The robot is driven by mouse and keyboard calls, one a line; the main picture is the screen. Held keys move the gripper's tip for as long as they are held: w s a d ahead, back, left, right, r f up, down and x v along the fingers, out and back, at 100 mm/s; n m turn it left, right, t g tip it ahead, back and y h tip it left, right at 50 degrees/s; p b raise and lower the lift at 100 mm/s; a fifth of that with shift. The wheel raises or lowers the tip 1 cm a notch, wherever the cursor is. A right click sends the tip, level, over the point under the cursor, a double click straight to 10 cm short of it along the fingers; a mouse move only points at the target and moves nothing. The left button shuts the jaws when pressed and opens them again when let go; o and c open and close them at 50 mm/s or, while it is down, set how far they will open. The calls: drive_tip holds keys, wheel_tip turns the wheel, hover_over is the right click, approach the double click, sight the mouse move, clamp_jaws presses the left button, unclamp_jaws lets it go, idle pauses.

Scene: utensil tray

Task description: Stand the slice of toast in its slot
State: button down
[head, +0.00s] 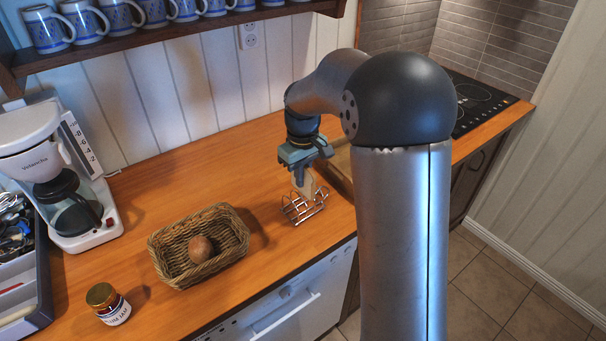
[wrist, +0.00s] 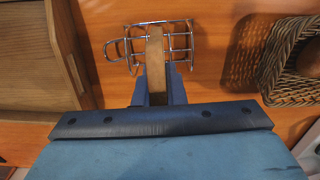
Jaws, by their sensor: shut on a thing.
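The slice of toast (wrist: 154,62) is seen edge-on in the wrist view, upright between the fingers of my gripper (wrist: 155,88). The gripper is shut on it. The wire toast rack (wrist: 181,43) lies under and around the toast's far part in that view. In the head view the toast (head: 305,184) hangs below my gripper (head: 303,170), over or in the rack (head: 312,209). I cannot tell how deep the toast sits between the wires.
A wicker basket (head: 168,246) holding a round brown item (head: 201,249) stands left of the rack. A wooden box (wrist: 32,60) is close on the rack's other side. A jam jar (head: 108,303) and a coffee maker (head: 42,175) are farther left. The counter's front edge is near.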

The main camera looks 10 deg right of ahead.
drive_tip(key=shift+f+b, duration=0.9)
drive_tip(key=shift+f, duration=0.5)
drive_tip(key=c, duration=1.4)
unclamp_jaws()
wheel_tip(320, 180, up, 17)
drive_tip(key=shift+r+b, duration=0.2)
drive_tip(key=shift+b, duration=0.25)
drive_tip(key=s+f+m, duration=0.1)
drive_tip(key=s+f, duration=0.4)
drive_tip(key=s, duration=0.4)
drive_tip(key=s+f+m, duration=0.2)
drive_tip(key=s+f, duration=0.3)
drive_tip(key=s, duration=0.5)
drive_tip(key=s+f+m, duration=0.1)
drive_tip(key=s+f, duration=0.4)
drive_tip(key=s, duration=0.4)
drive_tip(key=shift+s+a+f+m+t, duration=0.2)
drive_tip(key=shift+s+f+m+t, duration=0.1)
drive_tip(key=shift+f+m, duration=0.1)
